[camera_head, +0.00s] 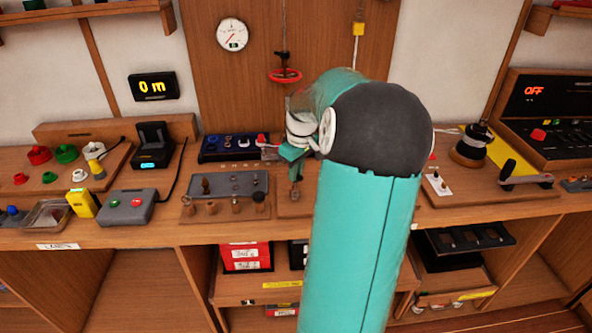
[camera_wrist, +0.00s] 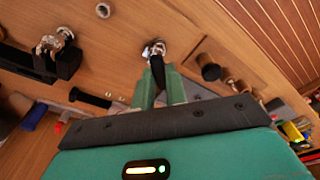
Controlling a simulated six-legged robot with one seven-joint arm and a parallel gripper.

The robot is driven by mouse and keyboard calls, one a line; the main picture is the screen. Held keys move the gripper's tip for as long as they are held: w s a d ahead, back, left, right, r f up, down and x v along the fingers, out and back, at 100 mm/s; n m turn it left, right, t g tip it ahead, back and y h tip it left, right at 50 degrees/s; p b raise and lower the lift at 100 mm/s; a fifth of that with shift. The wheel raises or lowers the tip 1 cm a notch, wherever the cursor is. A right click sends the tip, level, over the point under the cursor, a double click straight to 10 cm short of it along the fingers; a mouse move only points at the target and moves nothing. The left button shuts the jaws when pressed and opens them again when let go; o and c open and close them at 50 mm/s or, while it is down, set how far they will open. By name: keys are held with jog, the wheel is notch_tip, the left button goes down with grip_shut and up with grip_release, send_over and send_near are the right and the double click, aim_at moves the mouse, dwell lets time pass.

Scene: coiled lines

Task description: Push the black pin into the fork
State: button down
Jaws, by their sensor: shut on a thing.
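My gripper (camera_wrist: 160,88) has its two green fingers shut on a dark, rod-like piece that looks like the black pin (camera_wrist: 158,70). The pin points away from the palm. Its far end is at or very near a shiny metal fitting (camera_wrist: 153,48), which may be the fork. I cannot tell whether the pin is inside it. In the head view my gripper (camera_head: 291,153) is over the bench, left of my big teal arm link, which hides part of the bench. The pin is not clear in that view.
In the wrist view, a black bracket with a metal part (camera_wrist: 66,62) is at left, and a dark knob (camera_wrist: 209,70) at right. In the head view, a grey panel with pegs (camera_head: 235,184) lies left of my gripper and a red valve wheel (camera_head: 285,75) hangs behind.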

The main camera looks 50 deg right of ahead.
jog(key=shift+f, duration=0.2)
jog(key=shift+f, duration=0.35)
jog(key=shift+f, duration=1)
jog(key=shift+f, duration=0.35)
jog(key=c, duration=1.6)
grip_release()
jog(key=shift+o, duration=0.5)
